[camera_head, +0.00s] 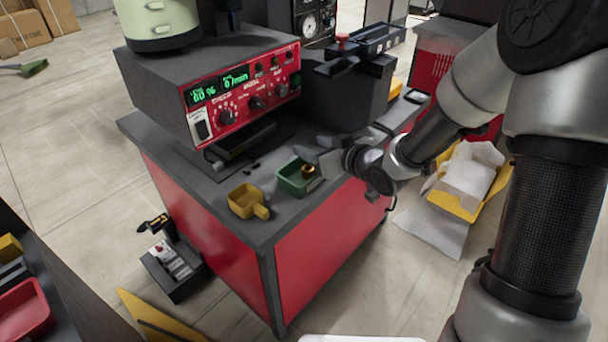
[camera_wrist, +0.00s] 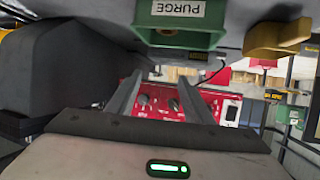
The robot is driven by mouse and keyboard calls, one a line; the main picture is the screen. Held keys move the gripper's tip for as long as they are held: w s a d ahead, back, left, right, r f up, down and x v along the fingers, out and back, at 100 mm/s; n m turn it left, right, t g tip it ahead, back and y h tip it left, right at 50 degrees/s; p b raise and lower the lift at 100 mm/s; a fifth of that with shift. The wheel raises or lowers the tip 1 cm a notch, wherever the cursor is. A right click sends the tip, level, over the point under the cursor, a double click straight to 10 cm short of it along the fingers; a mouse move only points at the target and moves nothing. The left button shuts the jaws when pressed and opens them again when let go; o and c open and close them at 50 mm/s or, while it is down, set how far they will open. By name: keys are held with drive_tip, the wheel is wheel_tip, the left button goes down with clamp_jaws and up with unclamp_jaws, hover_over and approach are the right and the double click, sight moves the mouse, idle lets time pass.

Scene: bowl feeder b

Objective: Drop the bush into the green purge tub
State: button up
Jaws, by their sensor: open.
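The green purge tub (camera_head: 287,186) stands on the grey bench top near its front edge. In the wrist view, the tub (camera_wrist: 145,28) is at the top with its white PURGE label. A small copper-brown bush (camera_head: 308,171) shows within the tub's outline in the head view and looks to be inside it.
A yellow scoop-like tub (camera_head: 245,201) stands left of the green tub. The red control box (camera_head: 245,95) with green displays is behind them. A dark block-shaped unit (camera_head: 345,95) stands behind my gripper. Small dark pieces (camera_head: 250,167) lie on the bench.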

drive_tip(key=p+v, duration=1.7)
drive_tip(key=shift+d, duration=0.15)
drive_tip(key=shift+s, duration=0.1)
